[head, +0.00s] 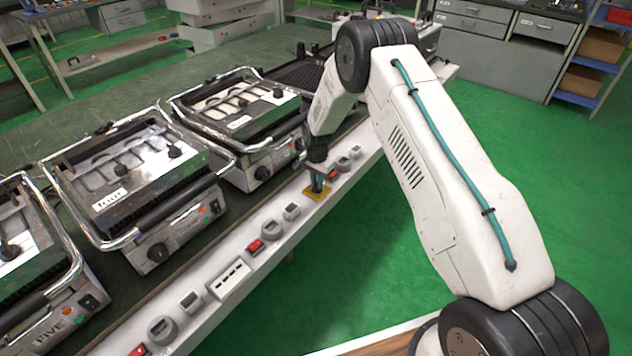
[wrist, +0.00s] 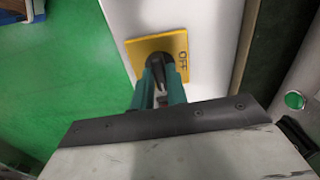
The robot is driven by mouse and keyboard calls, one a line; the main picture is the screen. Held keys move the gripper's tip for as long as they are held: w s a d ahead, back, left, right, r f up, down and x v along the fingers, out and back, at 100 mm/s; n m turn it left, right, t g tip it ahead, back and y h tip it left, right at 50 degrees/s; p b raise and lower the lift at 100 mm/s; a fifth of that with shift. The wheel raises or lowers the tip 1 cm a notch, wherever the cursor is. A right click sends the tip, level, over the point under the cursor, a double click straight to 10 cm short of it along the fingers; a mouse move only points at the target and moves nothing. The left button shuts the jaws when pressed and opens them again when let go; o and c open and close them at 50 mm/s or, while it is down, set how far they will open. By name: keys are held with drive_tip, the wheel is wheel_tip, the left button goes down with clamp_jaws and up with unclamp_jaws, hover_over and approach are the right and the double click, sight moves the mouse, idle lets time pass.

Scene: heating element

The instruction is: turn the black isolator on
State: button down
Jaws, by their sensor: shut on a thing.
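The isolator is a square yellow plate (head: 317,194) with a dark knob, set on the light front rail of the bench. In the wrist view the plate (wrist: 176,45) shows the word OFF, turned sideways, near its right edge. My gripper (wrist: 160,74) has its teal fingers shut on the black knob (wrist: 157,60) at the plate's middle. The fingers hide most of the knob, so its exact angle is hard to tell. In the head view my gripper (head: 317,182) points down onto the plate.
A grey socket (head: 292,212) and a red switch (head: 256,246) sit on the rail left of the isolator; another red switch (head: 332,175) and grey fittings lie beyond it. Contact grills, one (head: 240,115) close by, stand behind the rail. Green floor is open in front.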

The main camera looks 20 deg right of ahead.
drive_tip(key=shift+s+d+m, duration=0.1)
drive_tip(key=shift+m, duration=0.2)
idle(0.4)
drive_tip(key=c, duration=1.4)
unclamp_jaws()
wheel_tip(320, 180, up, 8)
drive_tip(key=shift+f, duration=0.1)
